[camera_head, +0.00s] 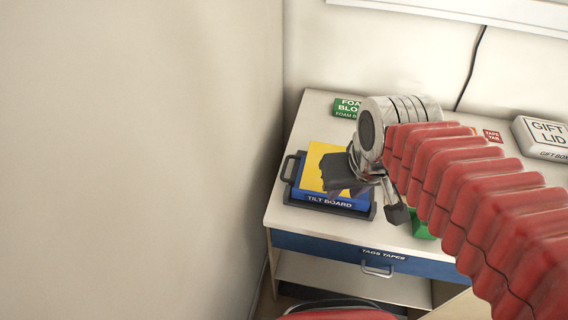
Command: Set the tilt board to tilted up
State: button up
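The tilt board (311,178) stands on the left part of the white desk. It has a yellow top, a blue front edge with a "TILT BOARD" label, and a dark base. A dark handle (290,167) sticks out at its left side. The board looks low on its base; its exact angle is hard to tell. My gripper (371,194) is over the board's right side, with its dark fingertips apart and nothing seen between them. One finger hides part of the yellow top. Whether it touches the board cannot be told.
A green foam block box (347,107) is behind the board. A white gift lid box (544,137) and a red tape tab (493,136) are at the right. A green thing (421,228) is partly hidden by my arm. A blue drawer (330,250) is below. A wall is left.

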aim_at(284, 169)
jog(key=w+a+m+g, duration=0.2)
jog(key=w+a, duration=0.3)
jog(key=w, duration=0.4)
jog(key=w+a+m+g, duration=0.2)
jog(key=w+a, duration=0.4)
jog(key=w, duration=0.4)
jog(key=shift+w+a, duration=0.2)
notch_tip(284, 169, down, 14)
jog(key=shift+r, duration=0.1)
dwell(0.6)
jog(key=shift+c, duration=0.5)
grip_shut()
